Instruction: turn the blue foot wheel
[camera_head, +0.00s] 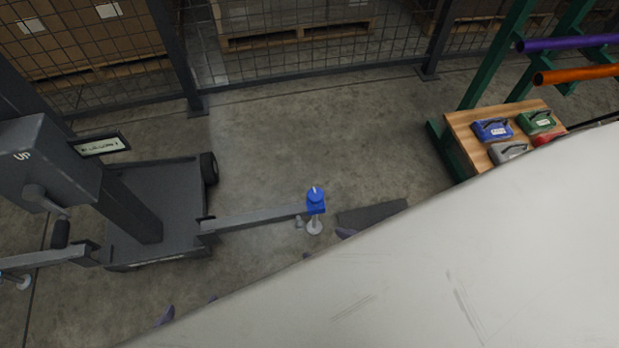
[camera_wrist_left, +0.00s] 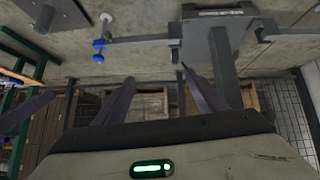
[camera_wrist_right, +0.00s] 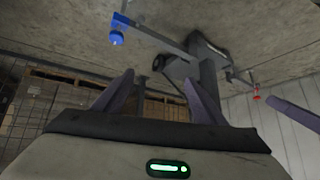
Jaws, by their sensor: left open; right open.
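The blue foot wheel (camera_head: 316,196) sits at the end of a grey outrigger arm (camera_head: 255,217), above a round metal foot pad. It also shows in the left wrist view (camera_wrist_left: 99,46) and the right wrist view (camera_wrist_right: 117,38). My right gripper (camera_head: 327,244) is just below the wheel in the head picture, with only its purple fingertips showing; it is open and empty. My left gripper (camera_head: 188,307) is farther left, open and empty, with only its fingertips showing. Both are apart from the wheel. A large pale surface hides most of both grippers.
The grey lift (camera_head: 160,210) with a column and crank box (camera_head: 45,165) stands at left. A red wheel (camera_wrist_right: 256,97) is on another outrigger. A wooden-topped bench (camera_head: 470,125) holds several coloured cases at right. A mesh fence (camera_head: 320,40) stands behind. Concrete floor around the wheel is mostly clear.

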